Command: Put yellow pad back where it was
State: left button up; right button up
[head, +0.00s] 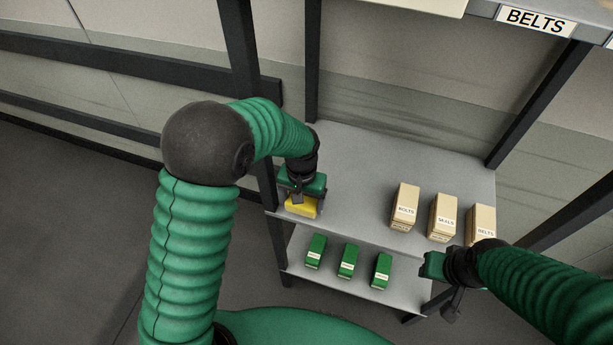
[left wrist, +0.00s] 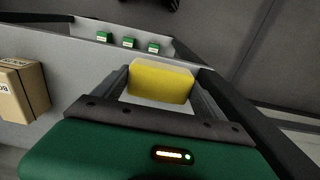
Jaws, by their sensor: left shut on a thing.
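The yellow pad (head: 301,206) is a small yellow block at the left end of the upper grey shelf (head: 350,185). My left gripper (head: 298,198) is over it, with its fingers on either side. In the left wrist view the yellow pad (left wrist: 161,80) sits between the two fingers of the left gripper (left wrist: 160,88), which is shut on it. I cannot tell whether the pad touches the shelf. My right gripper (head: 440,283) is near the right front of the shelf, away from the pad; its fingers are not clear.
Tan boxes (head: 405,205) with labels stand on the right part of the upper shelf. Green boxes (head: 348,261) stand on the lower shelf. A dark upright post (head: 243,60) rises beside the shelf's left end. The middle of the upper shelf is clear.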

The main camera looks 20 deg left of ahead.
pick_arm(q)
jog(key=w, duration=0.3)
jog(key=w+a+f+p, duration=0.1)
jog(key=w, duration=0.3)
jog(key=w+a+f, duration=0.1)
jog(key=w, duration=0.2)
jog(key=shift+w+a, duration=0.2)
jog(key=shift+w, duration=0.05)
jog(key=shift+a+f+p, duration=0.1)
jog(key=shift+f+p, duration=0.1)
jog(key=shift+p, duration=0.15)
jog(key=shift+s+f+p, duration=0.2)
jog(key=shift+f, duration=0.35)
jog(key=shift+s+f+p, duration=0.15)
jog(key=shift+f, duration=0.55)
jog(key=shift+w+d, duration=0.1)
jog(key=shift+d, duration=0.1)
jog(key=o, duration=0.9)
jog(key=shift+f, duration=0.1)
jog(key=shift+o, duration=1.1)
jog(key=shift+w, duration=0.15)
pick_arm(e)
jog(key=shift+w+a+r, duration=0.1)
jog(key=shift+w+r, duration=0.15)
jog(key=shift+r, duration=0.35)
jog(key=shift+w+r, duration=0.2)
jog(key=shift+r, duration=0.35)
pick_arm(q)
jog(key=shift+a, duration=0.1)
